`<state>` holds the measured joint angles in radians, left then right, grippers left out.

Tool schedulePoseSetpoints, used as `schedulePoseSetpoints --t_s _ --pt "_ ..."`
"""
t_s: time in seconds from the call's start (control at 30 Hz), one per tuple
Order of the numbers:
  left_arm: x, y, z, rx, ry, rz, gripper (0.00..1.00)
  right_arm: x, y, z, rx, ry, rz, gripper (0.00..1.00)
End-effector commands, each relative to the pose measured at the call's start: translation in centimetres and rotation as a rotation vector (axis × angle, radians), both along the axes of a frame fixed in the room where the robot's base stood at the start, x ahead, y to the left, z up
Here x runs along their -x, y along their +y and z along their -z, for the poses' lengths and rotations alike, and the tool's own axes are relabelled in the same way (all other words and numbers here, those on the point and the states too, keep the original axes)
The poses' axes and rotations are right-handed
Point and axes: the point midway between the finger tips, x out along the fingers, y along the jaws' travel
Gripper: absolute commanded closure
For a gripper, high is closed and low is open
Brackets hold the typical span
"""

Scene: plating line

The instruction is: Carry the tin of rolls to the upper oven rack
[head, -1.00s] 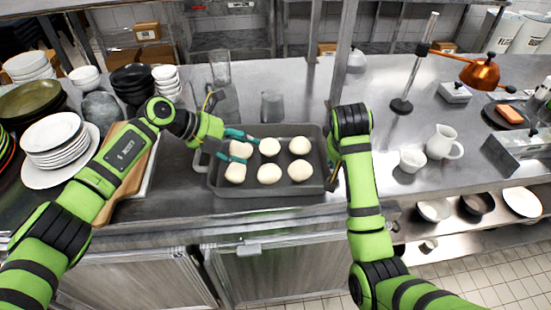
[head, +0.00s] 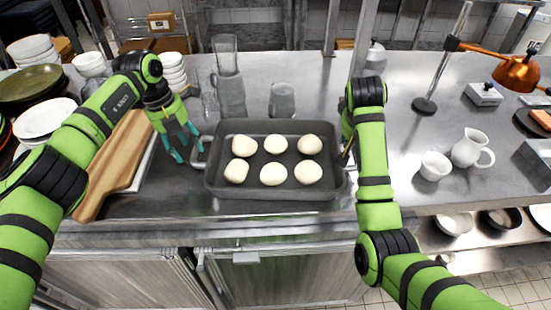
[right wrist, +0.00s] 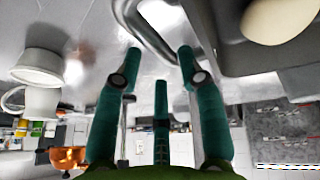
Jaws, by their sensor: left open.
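The grey tin (head: 275,194) holds several pale round rolls (head: 275,145) and sits flat on the steel counter near its front edge. My left gripper (head: 186,144) is open, just left of the tin and beside its left handle (head: 199,153), holding nothing. My right gripper is at the tin's right end, mostly hidden behind my arm in the head view. In the right wrist view my right gripper (right wrist: 160,60) has its fingers apart, with the tin's metal handle (right wrist: 146,32) just beyond and between the fingertips. The oven rack is not in view.
A wooden board (head: 118,165) lies left of the tin. Glasses (head: 282,101) stand behind it. A white cup (head: 435,165) and a jug (head: 470,149) stand to the right. A counter post (head: 358,50) rises behind the tin's right end.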

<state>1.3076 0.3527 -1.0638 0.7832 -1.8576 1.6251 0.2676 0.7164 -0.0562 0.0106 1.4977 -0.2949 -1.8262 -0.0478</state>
Motion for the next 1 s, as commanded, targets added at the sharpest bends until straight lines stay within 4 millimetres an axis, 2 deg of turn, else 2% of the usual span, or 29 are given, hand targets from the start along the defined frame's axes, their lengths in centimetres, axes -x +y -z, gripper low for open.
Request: schedulePoseSetpoints --t_s 0.1,0.3,0.67,0.7,0.77,0.8,1.0 --pt "0.1 -0.4 1.9 0.001 0.003 0.000 0.45 -0.6 -0.5 1.8 0.001 0.004 0.001 0.61" --pt "0.1 -0.8 3.8 0.002 0.001 0.000 0.45 -1.3 -0.9 3.5 0.000 0.002 0.002 0.61" --pt "0.1 -0.8 4.2 0.001 -0.001 0.000 0.45 -1.5 -1.0 3.9 0.000 -0.001 0.001 0.61" --pt "0.1 -0.8 4.2 0.001 -0.001 0.001 0.61 -1.5 -1.0 3.9 0.000 -0.001 0.001 0.77" --pt "0.1 -0.8 4.2 0.001 -0.001 0.001 0.85 -1.5 -1.0 3.9 0.000 -0.001 0.001 1.00" --pt "0.1 -0.8 4.2 0.001 -0.001 0.001 1.00 -1.5 -1.0 3.9 0.000 -0.001 0.001 1.00" --pt "0.1 -0.8 4.2 0.001 0.000 0.002 1.00 -1.5 -1.0 3.8 0.000 -0.001 0.002 1.00"
